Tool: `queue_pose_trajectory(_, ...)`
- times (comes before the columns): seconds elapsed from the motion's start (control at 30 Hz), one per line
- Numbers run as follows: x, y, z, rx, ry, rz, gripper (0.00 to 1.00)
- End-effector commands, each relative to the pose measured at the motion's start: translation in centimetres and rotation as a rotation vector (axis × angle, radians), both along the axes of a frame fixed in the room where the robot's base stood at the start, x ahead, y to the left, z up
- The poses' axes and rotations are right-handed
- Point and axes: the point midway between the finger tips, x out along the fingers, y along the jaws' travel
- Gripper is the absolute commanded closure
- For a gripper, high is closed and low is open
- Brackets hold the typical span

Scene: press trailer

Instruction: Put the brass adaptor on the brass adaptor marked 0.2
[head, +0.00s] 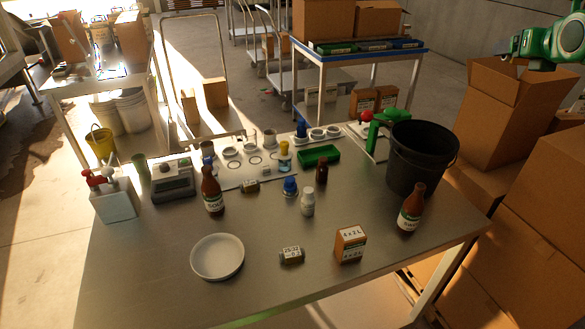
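Two small brass-coloured pieces with pale labels lie on the steel table; they look like the brass adaptors. The nearer brass adaptor (291,256) lies near the front, between the white dish and the small carton. The farther brass adaptor (249,186) lies farther back, right of a brown sauce bottle. The two are well apart. The print on their labels is too small to read surely, so I cannot tell which is marked 0.2. A green and dark arm part shows at the top right, high above the table; my gripper's fingers are not in view.
Around them stand a white dish (217,257), a carton (350,244), brown bottles (212,192) (411,209), a white bottle (307,202) and a blue-capped item (290,187). A black bucket (419,160) and green press (377,128) stand back right. The front table area is clear.

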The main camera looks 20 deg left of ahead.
Motion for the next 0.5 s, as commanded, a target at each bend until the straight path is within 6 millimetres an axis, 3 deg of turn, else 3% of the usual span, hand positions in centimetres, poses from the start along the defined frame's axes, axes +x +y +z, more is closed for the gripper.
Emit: queue_pose_trajectory(0.5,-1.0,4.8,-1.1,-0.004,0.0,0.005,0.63)
